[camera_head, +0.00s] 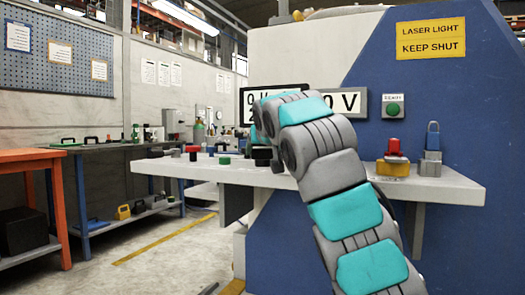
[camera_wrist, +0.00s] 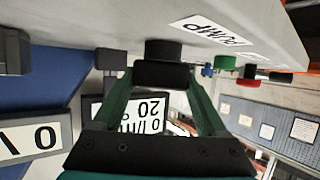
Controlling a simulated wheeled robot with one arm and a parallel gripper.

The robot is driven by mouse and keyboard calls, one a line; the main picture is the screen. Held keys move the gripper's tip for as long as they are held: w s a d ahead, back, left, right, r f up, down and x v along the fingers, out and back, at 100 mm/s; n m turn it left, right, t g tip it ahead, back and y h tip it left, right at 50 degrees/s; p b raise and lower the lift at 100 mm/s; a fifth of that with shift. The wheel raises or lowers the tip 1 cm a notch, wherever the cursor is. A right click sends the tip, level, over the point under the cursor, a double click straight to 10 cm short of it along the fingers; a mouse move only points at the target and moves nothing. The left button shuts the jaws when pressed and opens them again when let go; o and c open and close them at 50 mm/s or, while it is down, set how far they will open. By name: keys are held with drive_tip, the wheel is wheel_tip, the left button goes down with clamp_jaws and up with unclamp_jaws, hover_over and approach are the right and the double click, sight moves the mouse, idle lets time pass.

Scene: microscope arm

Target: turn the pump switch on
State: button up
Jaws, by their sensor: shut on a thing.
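The pump switch (camera_wrist: 163,50) is a round black knob on a black block, beside the white PUMP label (camera_wrist: 208,29) on the pale shelf. The wrist view shows it upside down. My gripper (camera_wrist: 162,76) has its two green fingers on either side of the black block and is shut on it. In the head view my grey and teal arm hides most of the gripper. The black knob shows there (camera_head: 262,154), just left of the arm. Whether the switch is turned cannot be told.
Red (camera_head: 192,150) and green (camera_head: 224,160) knobs stand left on the shelf (camera_head: 455,185). A flow display (camera_wrist: 150,115) and a voltage display (camera_head: 345,104) reading 0 V are behind. The READY lamp (camera_head: 394,109) is green.

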drive_tip(key=shift+r+m+h, duration=0.1)
drive_tip(key=shift+m+h, duration=0.4)
drive_tip(key=shift+h, duration=0.1)
drive_tip(key=shift+m+h+p, duration=0.6)
drive_tip(key=shift+h+p, duration=0.1)
drive_tip(key=shift+p, duration=0.2)
drive_tip(key=shift+r+m+h+p, duration=0.15)
drive_tip(key=shift+m+h+p, duration=0.7)
drive_tip(key=shift+p, duration=0.95)
drive_tip(key=m+h+p, duration=0.1)
drive_tip(key=p, duration=0.2)
drive_tip(key=shift+r+h, duration=0.1)
drive_tip(key=shift+h, duration=0.25)
drive_tip(key=shift+m+h+p, duration=0.7)
drive_tip(key=shift+m+p, duration=0.05)
drive_tip(key=shift+p, duration=0.4)
drive_tip(key=shift+f, duration=0.3)
drive_tip(key=o, duration=1.3)
